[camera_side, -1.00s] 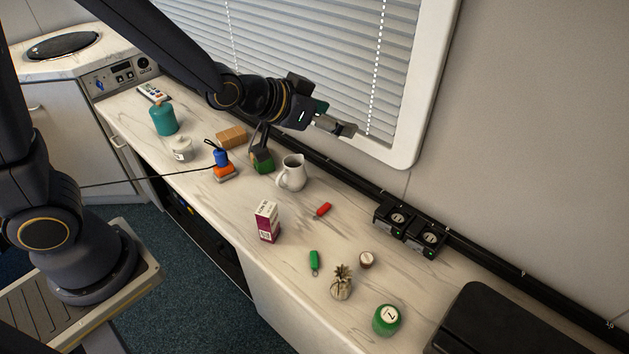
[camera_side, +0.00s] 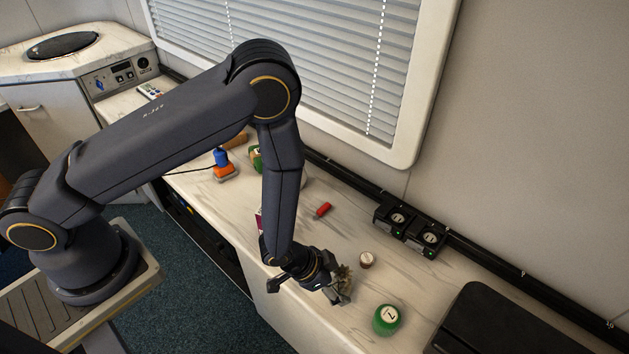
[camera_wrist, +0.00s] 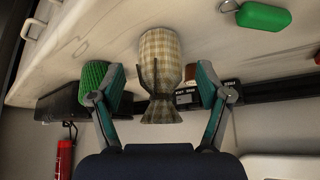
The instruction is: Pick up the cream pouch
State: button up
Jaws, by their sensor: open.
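The cream pouch (camera_wrist: 160,62) is checked cream and tan, tied near its neck with a dark cord. In the wrist view it stands between the two spread fingers of my gripper (camera_wrist: 158,70), with a gap on each side. In the side view the pouch (camera_side: 345,274) is partly hidden by my gripper (camera_side: 335,290), which is down at the counter around it. My gripper is open and holds nothing.
A small brown-sided jar (camera_side: 366,260) is behind the pouch. A green tag (camera_wrist: 263,17) and a red one (camera_side: 323,210) lie on the counter.

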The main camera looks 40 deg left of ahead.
jog(key=shift+x, duration=1.25)
jog(key=c, duration=1.2)
jog(key=shift+c, duration=0.2)
